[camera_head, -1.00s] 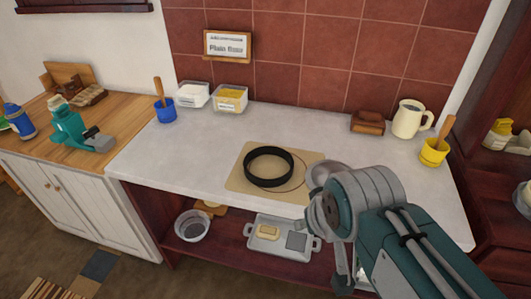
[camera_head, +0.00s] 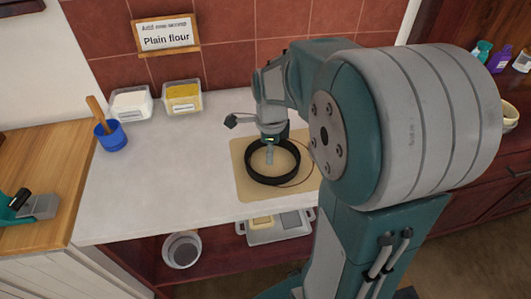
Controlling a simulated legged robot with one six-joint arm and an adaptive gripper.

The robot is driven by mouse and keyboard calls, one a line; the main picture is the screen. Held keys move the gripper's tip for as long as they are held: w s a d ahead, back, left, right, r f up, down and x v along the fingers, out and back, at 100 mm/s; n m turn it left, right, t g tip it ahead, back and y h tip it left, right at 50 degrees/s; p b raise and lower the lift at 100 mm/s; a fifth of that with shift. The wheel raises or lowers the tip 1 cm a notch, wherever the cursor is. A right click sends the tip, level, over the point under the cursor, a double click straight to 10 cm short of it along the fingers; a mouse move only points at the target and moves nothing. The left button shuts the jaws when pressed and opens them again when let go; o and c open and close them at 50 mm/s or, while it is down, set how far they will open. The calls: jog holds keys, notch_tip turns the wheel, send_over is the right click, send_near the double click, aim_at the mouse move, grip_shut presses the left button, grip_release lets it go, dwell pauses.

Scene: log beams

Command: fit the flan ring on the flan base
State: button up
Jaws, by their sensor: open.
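The flan ring (camera_head: 250,174), a black open hoop, lies on a tan square sheet (camera_head: 243,191) on the pale worktop. A thin dark curved line (camera_head: 306,176) shows on the sheet to the right of the ring; I cannot tell whether it marks the flan base. My gripper (camera_head: 269,158) points down over the ring's opening, nearer its back side. It is open and seems to hold nothing. Its fingertips are small here, and I cannot tell whether they touch the ring. My arm hides the right part of the worktop.
A blue pot (camera_head: 110,137) with a wooden handle stands at the left. Two tubs, one white (camera_head: 131,103) and one yellow (camera_head: 183,97), stand by the tiled wall. A tray (camera_head: 262,232) and a bowl (camera_head: 182,250) sit on the shelf below. The worktop left of the sheet is clear.

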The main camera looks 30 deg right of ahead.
send_over(270, 178)
jog(key=f, duration=0.5)
jog(key=shift+w+d+f, duration=0.15)
jog(key=shift+d+f, duration=0.05)
jog(key=shift+f, duration=0.05)
jog(key=shift+a+f, duration=0.15)
jog(key=shift+f, duration=0.15)
notch_tip(270, 178, down, 4)
jog(key=shift+f, duration=0.5)
grip_shut()
